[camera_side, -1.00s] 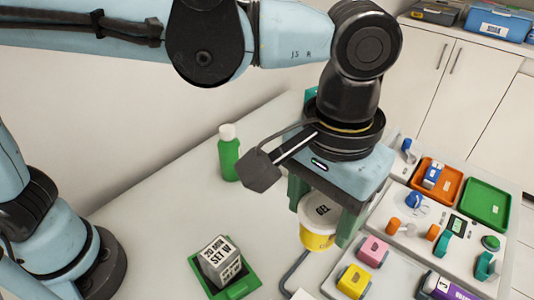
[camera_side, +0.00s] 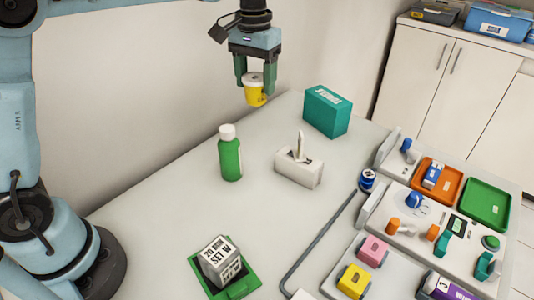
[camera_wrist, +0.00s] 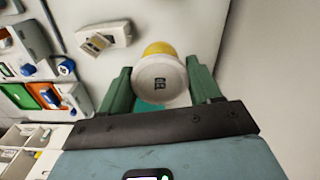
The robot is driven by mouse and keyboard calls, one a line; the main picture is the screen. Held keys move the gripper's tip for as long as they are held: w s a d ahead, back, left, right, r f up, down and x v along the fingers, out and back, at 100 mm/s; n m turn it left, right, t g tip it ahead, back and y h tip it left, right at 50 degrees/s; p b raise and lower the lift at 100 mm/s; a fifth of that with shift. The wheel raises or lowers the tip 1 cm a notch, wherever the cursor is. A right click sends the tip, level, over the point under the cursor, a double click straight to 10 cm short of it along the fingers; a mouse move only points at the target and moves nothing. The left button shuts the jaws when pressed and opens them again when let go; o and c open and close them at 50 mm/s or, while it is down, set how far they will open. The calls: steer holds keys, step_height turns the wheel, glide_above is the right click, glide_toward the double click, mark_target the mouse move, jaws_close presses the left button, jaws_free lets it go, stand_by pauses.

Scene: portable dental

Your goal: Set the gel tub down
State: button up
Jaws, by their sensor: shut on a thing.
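The gel tub (camera_side: 255,94) is yellow with a white lid. My gripper (camera_side: 256,80) is shut on it and holds it up in the air toward the back of the table, in front of the wall. In the wrist view the lid of the tub (camera_wrist: 160,82) faces the camera between the two green fingers of my gripper (camera_wrist: 160,88). The tub's base is clear of the table (camera_side: 170,218) in the side view.
A teal box (camera_side: 325,112), a white holder (camera_side: 297,168) and a green bottle (camera_side: 229,154) stand below. A green tray (camera_side: 240,289) with a labelled block (camera_side: 220,262) is at the front. A dental unit (camera_side: 440,225) fills the right. The left-middle table is bare.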

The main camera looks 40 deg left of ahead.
steer(key=a, duration=0.6)
steer(key=f, duration=1.6)
steer(key=shift+w+d, duration=0.1)
steer(key=shift+w, duration=0.25)
steer(key=o, duration=1.1)
